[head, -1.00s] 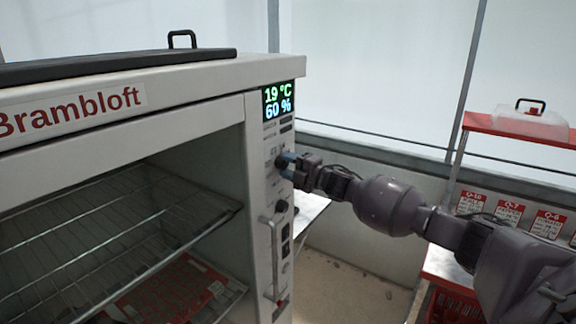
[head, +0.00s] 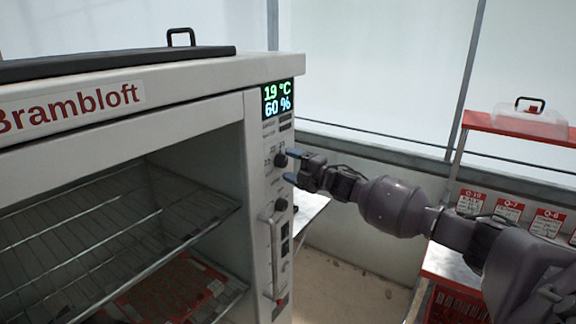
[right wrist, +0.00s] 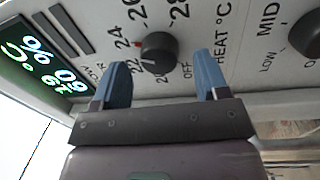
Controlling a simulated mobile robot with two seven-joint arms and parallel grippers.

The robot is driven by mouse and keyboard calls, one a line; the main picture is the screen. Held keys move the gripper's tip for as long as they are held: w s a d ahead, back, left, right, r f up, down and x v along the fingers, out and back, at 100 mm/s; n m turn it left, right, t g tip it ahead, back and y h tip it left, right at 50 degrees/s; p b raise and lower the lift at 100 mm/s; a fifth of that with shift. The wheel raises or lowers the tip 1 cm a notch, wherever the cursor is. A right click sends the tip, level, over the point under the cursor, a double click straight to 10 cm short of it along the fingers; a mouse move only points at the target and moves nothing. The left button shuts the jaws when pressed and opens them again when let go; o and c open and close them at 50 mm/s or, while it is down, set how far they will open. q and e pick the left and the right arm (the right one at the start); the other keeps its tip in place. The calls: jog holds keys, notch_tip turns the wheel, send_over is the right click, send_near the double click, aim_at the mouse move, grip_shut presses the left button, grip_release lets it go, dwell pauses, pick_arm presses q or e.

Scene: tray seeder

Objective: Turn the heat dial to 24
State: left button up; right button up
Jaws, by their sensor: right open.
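The heat dial (head: 281,160) is a dark round knob on the front panel of the white Brambloft cabinet (head: 262,180). In the right wrist view the dial (right wrist: 158,47) sits among printed numbers, with 24 at its left and OFF at its lower right. I cannot make out its pointer surely. My right gripper (head: 291,167) is open just right of the dial, its blue fingertips apart. In the wrist view the fingers (right wrist: 163,76) stand either side of and short of the dial, not touching it. The display (head: 278,98) reads 19 °C and 60 %. My left gripper is out of view.
A second knob (head: 281,204), marked LOW and MID in the wrist view, is below the dial. A vertical handle (head: 271,260) stands lower on the panel. Wire shelves (head: 130,225) fill the open cabinet. A red-topped rack (head: 490,127) stands at the right.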

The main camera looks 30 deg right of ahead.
jog(key=b+v, duration=0.1)
jog(key=v, duration=0.8)
jog(key=shift+s+b, duration=0.15)
jog(key=shift+b, duration=0.25)
